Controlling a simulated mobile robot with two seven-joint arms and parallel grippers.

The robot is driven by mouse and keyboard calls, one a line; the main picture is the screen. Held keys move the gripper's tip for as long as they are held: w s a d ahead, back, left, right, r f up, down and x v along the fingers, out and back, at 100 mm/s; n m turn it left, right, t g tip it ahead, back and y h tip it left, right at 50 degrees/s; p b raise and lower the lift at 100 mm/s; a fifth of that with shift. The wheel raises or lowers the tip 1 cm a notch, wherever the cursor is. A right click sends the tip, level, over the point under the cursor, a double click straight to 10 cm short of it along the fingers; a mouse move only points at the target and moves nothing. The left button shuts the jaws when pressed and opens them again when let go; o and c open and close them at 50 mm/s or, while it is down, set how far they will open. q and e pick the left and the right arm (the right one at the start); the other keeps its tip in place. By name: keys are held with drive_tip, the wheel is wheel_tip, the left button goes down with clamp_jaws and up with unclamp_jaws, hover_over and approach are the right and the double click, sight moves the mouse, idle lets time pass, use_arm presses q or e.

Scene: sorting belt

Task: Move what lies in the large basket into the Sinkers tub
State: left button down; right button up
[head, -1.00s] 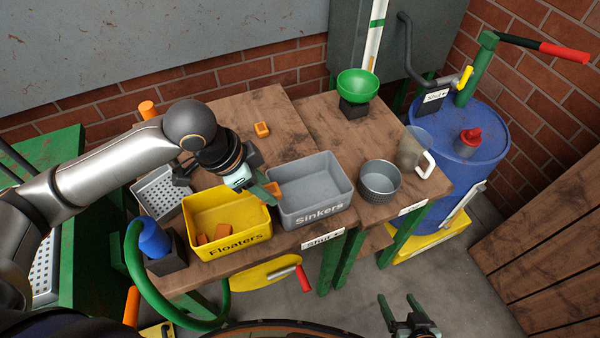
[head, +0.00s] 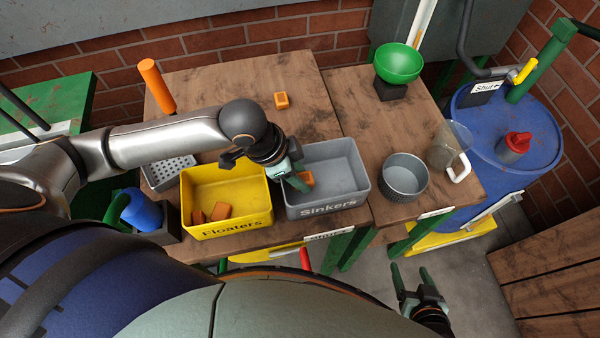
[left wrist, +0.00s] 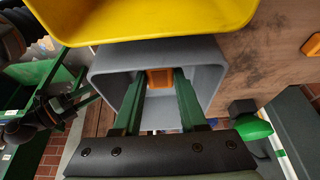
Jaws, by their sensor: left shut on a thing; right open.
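My left gripper (head: 297,184) is shut on an orange block (head: 306,178) and holds it inside the opening of the grey Sinkers tub (head: 326,208), near its left side. The left wrist view shows the block (left wrist: 160,77) between the green fingers, with the tub wall (left wrist: 212,60) around them. Whether the block touches the tub floor, I cannot tell. The large basket, a grey perforated tray (head: 168,177), stands at the left, partly covered by my arm; no block shows in its visible part. My right gripper (head: 411,275) is open and empty, low in front of the table.
The yellow Floaters tub (head: 225,229), touching or close beside the Sinkers tub, holds orange blocks. Another orange block (head: 281,100) lies on the table behind. A round grey basket (head: 404,180), a clear jug (head: 449,148) and a green bowl (head: 399,63) stand to the right.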

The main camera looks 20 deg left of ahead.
use_arm(q)
drive_tip(key=shift+s, duration=0.1)
use_arm(e)
drive_tip(key=shift+f, duration=0.2)
use_arm(q)
drive_tip(key=shift+f, duration=0.2)
drive_tip(key=shift+f, duration=0.35)
drive_tip(key=shift+f, duration=0.1)
use_arm(e)
drive_tip(key=shift+r, duration=0.1)
use_arm(q)
drive_tip(key=shift+c, duration=2.3)
unclamp_jaws()
